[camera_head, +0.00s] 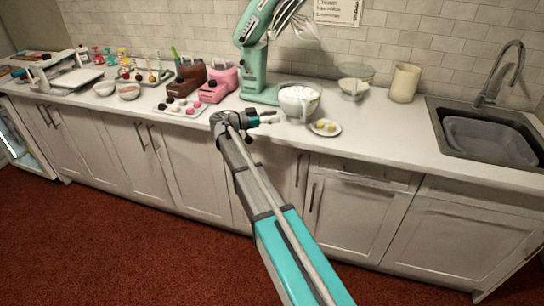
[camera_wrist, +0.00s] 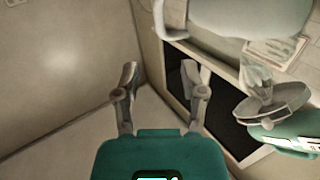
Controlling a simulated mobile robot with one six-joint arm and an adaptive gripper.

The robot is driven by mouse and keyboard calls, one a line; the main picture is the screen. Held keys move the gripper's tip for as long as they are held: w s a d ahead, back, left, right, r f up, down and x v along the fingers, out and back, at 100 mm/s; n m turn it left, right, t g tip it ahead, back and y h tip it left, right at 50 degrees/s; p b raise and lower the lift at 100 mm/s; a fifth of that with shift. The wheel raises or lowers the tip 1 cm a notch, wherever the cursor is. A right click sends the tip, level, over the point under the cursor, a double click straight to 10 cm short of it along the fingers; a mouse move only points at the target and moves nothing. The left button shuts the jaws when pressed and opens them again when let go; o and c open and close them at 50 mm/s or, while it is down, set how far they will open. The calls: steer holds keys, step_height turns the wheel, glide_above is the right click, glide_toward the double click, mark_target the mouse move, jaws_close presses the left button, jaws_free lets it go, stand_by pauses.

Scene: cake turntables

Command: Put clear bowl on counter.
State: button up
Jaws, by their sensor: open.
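A clear glass bowl (camera_head: 361,72) with pale yellow contents stands on the white counter (camera_head: 400,128) near the back wall, right of the mixer. A larger pale bowl with a handle (camera_head: 300,97), holding something white, stands in front of the mixer. I cannot tell for certain which of them is the task's clear bowl. My gripper (camera_head: 277,118) is over the counter's front edge, to the lower left of the larger bowl. In the wrist view my gripper (camera_wrist: 160,74) is open with nothing between its fingers, and a pale bowl with a handle (camera_wrist: 250,16) shows at the top.
A teal stand mixer (camera_head: 254,62) rises behind my gripper. A small plate of sweets (camera_head: 325,128) lies close on the right, and a tray of sweets (camera_head: 180,108) on the left. A beige canister (camera_head: 404,83) and the sink (camera_head: 487,135) are further right.

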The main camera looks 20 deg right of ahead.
steer(key=s+f+n+y, duration=0.95)
steer(key=s+f, duration=0.35)
steer(key=s, duration=0.2)
steer(key=s+a+f+n+y, duration=0.2)
steer(key=s+a+n+y, duration=0.2)
steer(key=s, duration=0.2)
steer(key=s+a+f+n+y, duration=0.3)
steer(key=s+a+n+y, duration=0.1)
steer(key=s, duration=0.3)
steer(key=shift+a+f+n, duration=0.15)
steer(key=shift+f+n, duration=0.15)
steer(key=shift+n, duration=0.25)
steer(key=shift+s+y, duration=0.1)
steer(key=shift+y, duration=0.15)
steer(key=shift+o, duration=0.5)
steer(key=shift+s, duration=0.15)
